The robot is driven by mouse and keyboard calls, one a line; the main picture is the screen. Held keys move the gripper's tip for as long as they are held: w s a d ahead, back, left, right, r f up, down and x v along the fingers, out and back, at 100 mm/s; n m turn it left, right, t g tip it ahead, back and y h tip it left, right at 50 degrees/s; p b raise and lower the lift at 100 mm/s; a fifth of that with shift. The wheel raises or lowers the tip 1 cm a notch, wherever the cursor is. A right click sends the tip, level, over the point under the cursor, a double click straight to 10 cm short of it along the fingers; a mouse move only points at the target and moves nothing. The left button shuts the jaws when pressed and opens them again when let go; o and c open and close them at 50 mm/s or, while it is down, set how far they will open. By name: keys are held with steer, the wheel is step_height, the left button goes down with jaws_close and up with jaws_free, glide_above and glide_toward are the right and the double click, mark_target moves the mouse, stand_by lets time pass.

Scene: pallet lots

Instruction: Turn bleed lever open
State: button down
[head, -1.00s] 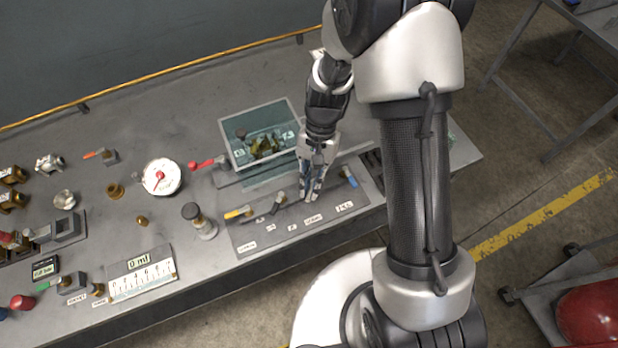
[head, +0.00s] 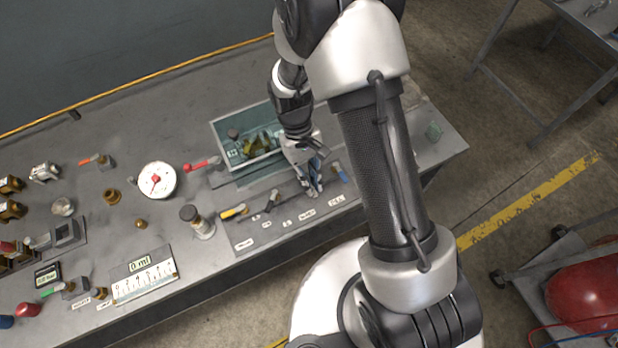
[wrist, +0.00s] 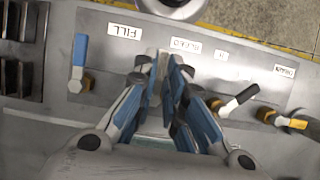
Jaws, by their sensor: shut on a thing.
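The valve panel (head: 262,236) lies along the bench's front edge. My gripper (head: 316,189) is down on it at the bleed position, between the black selector lever (head: 271,201) and the blue fill lever (head: 340,171). In the wrist view, my gripper (wrist: 166,62) has its fingers close together behind the bleed label (wrist: 186,46). It is shut on the bleed lever, which the fingers hide, so its angle cannot be read. The blue lever (wrist: 79,50) stands to one side; the black-and-white selector lever (wrist: 240,101) and yellow drain lever (wrist: 290,121) stand to the other.
A glass tank (head: 222,150) with brass parts stands behind the panel, close to my wrist.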

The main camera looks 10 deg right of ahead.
stand_by(0.3)
steer(key=c, duration=1.7)
jaws_free()
steer(key=shift+o, duration=0.2)
steer(key=v, duration=1.2)
steer(key=shift+r, duration=0.1)
